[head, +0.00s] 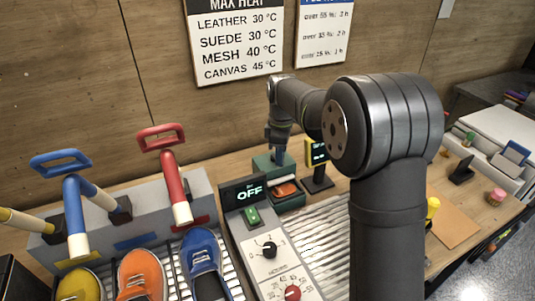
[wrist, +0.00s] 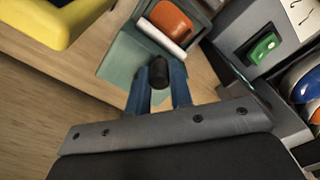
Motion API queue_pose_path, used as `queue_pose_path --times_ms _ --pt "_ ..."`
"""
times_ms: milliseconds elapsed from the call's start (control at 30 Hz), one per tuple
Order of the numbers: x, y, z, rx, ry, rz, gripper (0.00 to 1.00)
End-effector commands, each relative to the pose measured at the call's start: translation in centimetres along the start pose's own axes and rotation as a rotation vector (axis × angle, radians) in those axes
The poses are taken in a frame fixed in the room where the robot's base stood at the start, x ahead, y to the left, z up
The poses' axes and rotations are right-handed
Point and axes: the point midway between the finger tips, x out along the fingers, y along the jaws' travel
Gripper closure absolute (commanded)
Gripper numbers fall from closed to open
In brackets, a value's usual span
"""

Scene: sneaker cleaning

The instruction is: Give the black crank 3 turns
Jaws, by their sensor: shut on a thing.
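The black crank's dark rounded handle (wrist: 158,70) shows between my fingertips in the wrist view. My gripper (wrist: 158,84) is shut on it, with one bluish finger on each side. The crank belongs to a green box (wrist: 120,55), which also stands on the bench in the head view (head: 263,166). There my gripper (head: 280,153) points down at the top of the box. The crank itself is hidden in the head view, and its arm and pivot cannot be made out. An orange piece (wrist: 170,18) and a white roller (wrist: 160,38) sit at the box's front.
A grey control panel with an OFF display (head: 250,192) and green switch (head: 251,215) stands close beside the box. A yellow-framed display (head: 317,151) stands on its other side. Several sneakers (head: 202,258) lie at the left below coloured handles. My arm hides part of the bench.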

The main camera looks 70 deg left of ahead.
Motion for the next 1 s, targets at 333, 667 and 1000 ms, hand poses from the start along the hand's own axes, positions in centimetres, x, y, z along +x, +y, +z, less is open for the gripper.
queue_pose_path --times_ms 333,667,1000 --pt "0.0 -0.6 -0.7 0.000 0.000 -0.001 0.88" --pt "0.0 -0.8 -1.7 -0.001 0.000 -0.001 0.87" --pt "0.0 -1.0 -2.2 -0.001 0.001 -0.002 0.88"
